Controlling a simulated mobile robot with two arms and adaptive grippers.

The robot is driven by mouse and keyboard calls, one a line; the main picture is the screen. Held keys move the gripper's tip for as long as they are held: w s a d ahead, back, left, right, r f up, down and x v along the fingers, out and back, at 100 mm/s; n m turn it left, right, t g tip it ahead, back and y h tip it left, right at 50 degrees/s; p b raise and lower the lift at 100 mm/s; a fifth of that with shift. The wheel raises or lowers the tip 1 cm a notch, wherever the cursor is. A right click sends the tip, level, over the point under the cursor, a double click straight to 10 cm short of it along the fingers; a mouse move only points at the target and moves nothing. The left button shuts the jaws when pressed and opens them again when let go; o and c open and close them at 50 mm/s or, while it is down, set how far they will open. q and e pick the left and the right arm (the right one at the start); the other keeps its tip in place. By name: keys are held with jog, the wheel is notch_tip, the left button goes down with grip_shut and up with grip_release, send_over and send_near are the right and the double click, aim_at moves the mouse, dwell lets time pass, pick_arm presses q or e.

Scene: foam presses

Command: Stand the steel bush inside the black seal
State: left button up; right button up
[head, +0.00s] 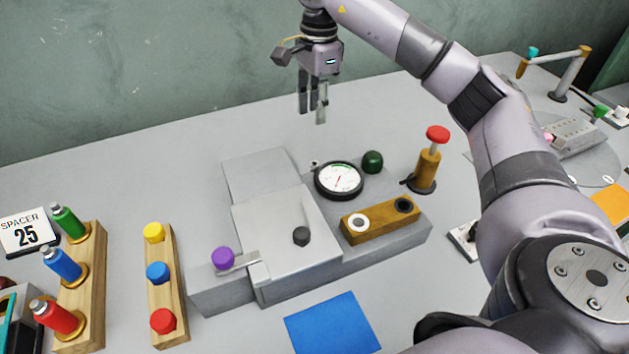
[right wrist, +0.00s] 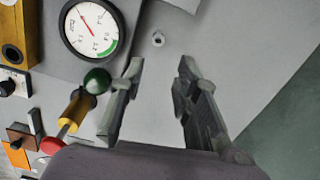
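A small pale ring-shaped piece with a dark hole, which looks like the steel bush (head: 315,163), sits on the grey surface behind the dial gauge. It also shows in the right wrist view (right wrist: 158,38), just beyond the fingertips. A black ring that looks like the black seal (head: 403,205) sits at the right end of the brown block (head: 381,221); it also shows in the right wrist view (right wrist: 12,53). My right gripper (head: 312,112) is open and empty, raised above the bench behind the gauge. My left gripper is not in view.
The dial gauge (head: 339,180), dark green knob (head: 372,161) and red-topped plunger (head: 428,165) stand near the bush. Wooden racks with coloured pieces are at left. The back of the bench is clear.

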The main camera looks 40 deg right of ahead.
jog(key=p, duration=0.1)
send_over(315, 163)
jog(key=shift+n+h, duration=0.3)
jog(key=shift+n, duration=0.1)
notch_tip(315, 163, down, 11)
jog(key=shift+s+a, duration=0.15)
notch_tip(315, 163, down, 5)
jog(key=shift+f+p, duration=0.1)
jog(key=shift+p, duration=0.6)
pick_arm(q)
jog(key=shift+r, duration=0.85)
pick_arm(e)
jog(key=shift+c, duration=0.6)
grip_shut()
